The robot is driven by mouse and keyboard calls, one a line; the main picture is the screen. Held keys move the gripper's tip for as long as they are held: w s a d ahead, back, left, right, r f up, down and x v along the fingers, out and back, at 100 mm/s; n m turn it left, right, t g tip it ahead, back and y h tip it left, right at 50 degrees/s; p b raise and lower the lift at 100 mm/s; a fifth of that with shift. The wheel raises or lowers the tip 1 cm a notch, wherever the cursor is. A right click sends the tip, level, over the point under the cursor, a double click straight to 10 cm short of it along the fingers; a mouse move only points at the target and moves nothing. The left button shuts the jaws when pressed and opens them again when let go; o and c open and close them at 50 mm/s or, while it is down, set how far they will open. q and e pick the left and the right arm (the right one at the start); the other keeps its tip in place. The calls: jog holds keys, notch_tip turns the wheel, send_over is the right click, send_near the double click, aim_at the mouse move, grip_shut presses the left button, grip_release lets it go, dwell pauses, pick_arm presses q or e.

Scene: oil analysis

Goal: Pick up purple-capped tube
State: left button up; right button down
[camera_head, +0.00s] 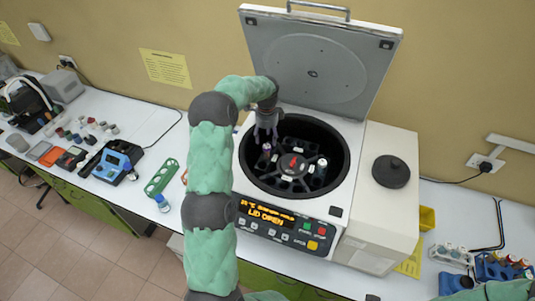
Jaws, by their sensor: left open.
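The purple-capped tube (267,148) sits in the rotor of the open centrifuge (245,180), on the rotor's left side. My left gripper (266,138) is inside the bowl just above this cap, pointing down with its fingers apart. The fingers are small in this view, and I cannot tell whether they touch or straddle the tube. The tube's body is hidden in the rotor. My right gripper is out of the picture; only part of a green arm link shows at the bottom right.
The grey lid (310,65) stands raised behind the bowl. Another tube (321,166) sits on the rotor's right side. Blue racks (497,268) stand at the right.

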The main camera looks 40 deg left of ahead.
aim_at(267, 146)
pick_arm(q)
jog(key=shift+f, duration=0.25)
jog(key=f, duration=0.1)
jog(key=f+p, duration=0.1)
jog(key=f, duration=0.1)
jog(key=f+p, duration=0.1)
jog(key=shift+s+d+f, duration=0.2)
jog(key=shift+s+f, duration=0.05)
jog(key=shift+f, duration=0.35)
jog(key=c, duration=1.2)
